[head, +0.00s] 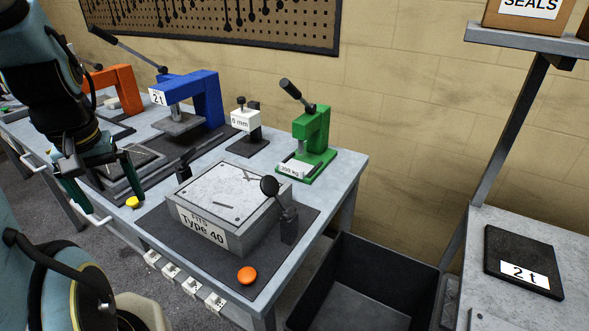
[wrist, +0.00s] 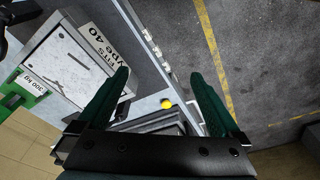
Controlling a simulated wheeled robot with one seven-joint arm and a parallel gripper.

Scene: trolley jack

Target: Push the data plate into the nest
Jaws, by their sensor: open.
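I cannot single out a data plate or its nest with certainty. A grey box fixture labelled "FITS Type 40" (head: 240,203) stands on a dark mat on the bench, with thin marks or slots on its pale top. It also shows in the wrist view (wrist: 62,68). A dark framed, tray-like fixture (head: 122,190) lies left of it, partly hidden by my arm. My gripper (head: 103,196) is open, over the bench's front edge beside that frame and a yellow button (head: 132,202). In the wrist view the jaws (wrist: 160,76) are apart with nothing between them.
Green (head: 312,145), blue (head: 205,97) and orange (head: 120,88) presses stand along the back. A "0 mm" gauge (head: 245,122) stands between green and blue. An orange button (head: 247,275) is at the front. A black bin (head: 350,285) and a "2 t" pad (head: 522,262) are right.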

